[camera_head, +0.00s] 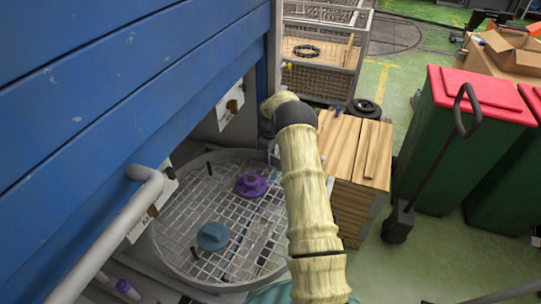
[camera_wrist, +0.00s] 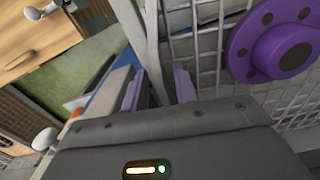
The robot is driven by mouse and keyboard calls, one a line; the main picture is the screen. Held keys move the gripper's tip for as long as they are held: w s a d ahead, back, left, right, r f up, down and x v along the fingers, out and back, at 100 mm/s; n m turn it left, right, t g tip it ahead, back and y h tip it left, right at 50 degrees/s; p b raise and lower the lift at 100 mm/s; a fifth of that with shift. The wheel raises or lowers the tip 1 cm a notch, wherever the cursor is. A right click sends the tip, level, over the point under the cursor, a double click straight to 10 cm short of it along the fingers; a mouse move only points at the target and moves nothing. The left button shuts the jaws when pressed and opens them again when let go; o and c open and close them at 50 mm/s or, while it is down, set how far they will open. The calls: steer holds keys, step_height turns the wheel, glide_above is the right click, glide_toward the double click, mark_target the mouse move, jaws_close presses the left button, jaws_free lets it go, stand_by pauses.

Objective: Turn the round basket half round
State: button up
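The round basket (camera_head: 185,215) is a wire-mesh disc with a grey rim, at the lower left of the head view below the blue panels. A purple flange (camera_head: 250,185) and a blue disc part (camera_head: 212,236) lie on its mesh. The purple flange also shows at the right of the wrist view (camera_wrist: 283,48). My gripper (camera_wrist: 160,88) is at the basket's edge near the flange. Its two fingers stand apart, with a pale grey upright bar (camera_wrist: 154,50) between them. Contact with the bar cannot be told. In the head view my arm hides part of the rim.
A wooden-topped box (camera_head: 350,150) stands right of my arm. Behind it is a mesh cage (camera_head: 318,75). Green bins with red lids (camera_head: 480,95) and a black-handled tool (camera_head: 400,215) are farther right. The blue panels (camera_head: 120,90) overhang the basket's left side.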

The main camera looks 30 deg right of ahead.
steer(key=shift+r, duration=0.1)
step_height(320, 180, up, 12)
steer(key=b, duration=0.1)
steer(key=shift+b, duration=0.35)
